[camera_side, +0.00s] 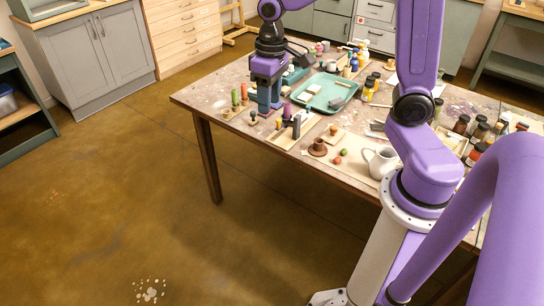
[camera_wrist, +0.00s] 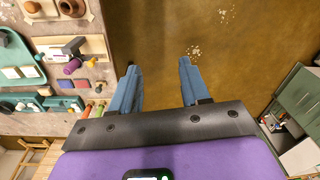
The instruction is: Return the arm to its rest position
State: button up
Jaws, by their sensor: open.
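My purple arm reaches over the table (camera_side: 225,98) from the right. My gripper (camera_side: 269,108) points down near the table's front-left part in the side view. In the wrist view, my gripper (camera_wrist: 158,68) has its two blue fingers apart with nothing between them. Brown floor (camera_wrist: 215,45) shows between and beyond the fingers there, with the table edge to their left. The gripper appears to hold nothing. Its exact height above the table cannot be told.
Beside the gripper stand colored sticks in a holder (camera_side: 236,100), a teal tray (camera_side: 325,95) and a wooden board with a purple-ended tool (camera_wrist: 72,66). A white jug (camera_side: 380,162) and several jars (camera_side: 480,130) stand further right. The floor left of the table is clear.

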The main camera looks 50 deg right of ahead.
jog(key=s+a+n, duration=0.2)
jog(key=s+n, duration=0.3)
jog(key=s, duration=0.5)
jog(key=s+a+n, duration=0.1)
jog(key=s+n, duration=0.4)
jog(key=s, duration=0.6)
jog(key=shift+s+a+f, duration=0.15)
jog(key=shift+a+f, duration=0.2)
jog(key=shift+f, duration=0.05)
